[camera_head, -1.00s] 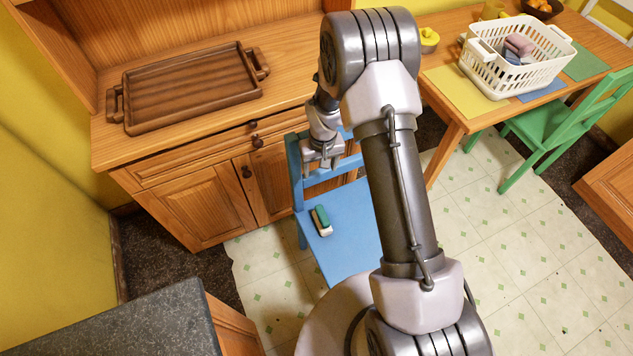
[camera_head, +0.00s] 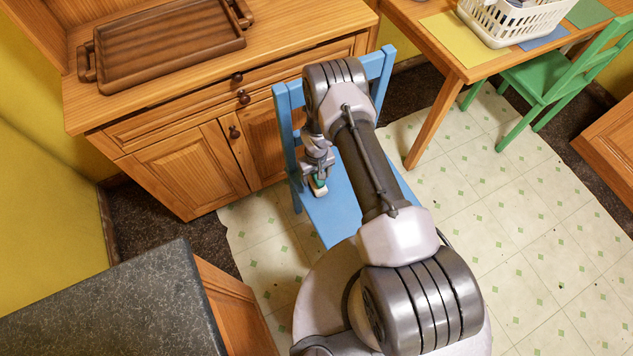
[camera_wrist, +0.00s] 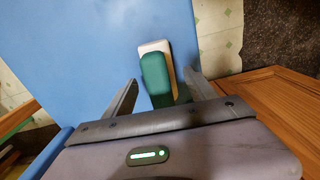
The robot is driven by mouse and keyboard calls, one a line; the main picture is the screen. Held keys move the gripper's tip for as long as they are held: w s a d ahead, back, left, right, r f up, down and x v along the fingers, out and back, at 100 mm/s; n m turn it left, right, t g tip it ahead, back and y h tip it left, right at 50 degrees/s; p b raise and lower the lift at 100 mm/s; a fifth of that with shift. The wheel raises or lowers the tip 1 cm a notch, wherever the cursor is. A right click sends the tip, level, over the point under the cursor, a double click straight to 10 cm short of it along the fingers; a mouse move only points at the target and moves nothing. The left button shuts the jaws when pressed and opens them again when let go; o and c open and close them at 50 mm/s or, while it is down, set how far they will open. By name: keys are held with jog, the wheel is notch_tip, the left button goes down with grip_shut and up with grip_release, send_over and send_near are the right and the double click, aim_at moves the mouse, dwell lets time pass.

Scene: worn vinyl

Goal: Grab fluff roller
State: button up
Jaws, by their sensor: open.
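The fluff roller (camera_wrist: 156,76), a rounded green and cream block, lies on the seat of the blue chair (camera_wrist: 90,60). In the head view the fluff roller (camera_head: 320,191) shows just below my gripper (camera_head: 315,180), partly hidden by it. In the wrist view my gripper (camera_wrist: 160,77) is open, one finger on each side of the roller's near green part. A gap shows on both sides. I cannot tell whether the fingertips are down at the roller's height.
The blue chair's backrest (camera_head: 382,70) rises behind my arm, near the wooden cabinet (camera_head: 180,165) with a brown tray (camera_head: 165,48) on top. A dining table (camera_head: 450,55) with a white basket (camera_head: 500,28) and a green chair (camera_head: 560,90) stand at the right.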

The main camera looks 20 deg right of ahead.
notch_tip(320, 180, down, 4)
jog(key=shift+s+r+b, duration=0.15)
jog(key=shift+b, duration=0.55)
jog(key=shift+r, duration=0.15)
grip_shut()
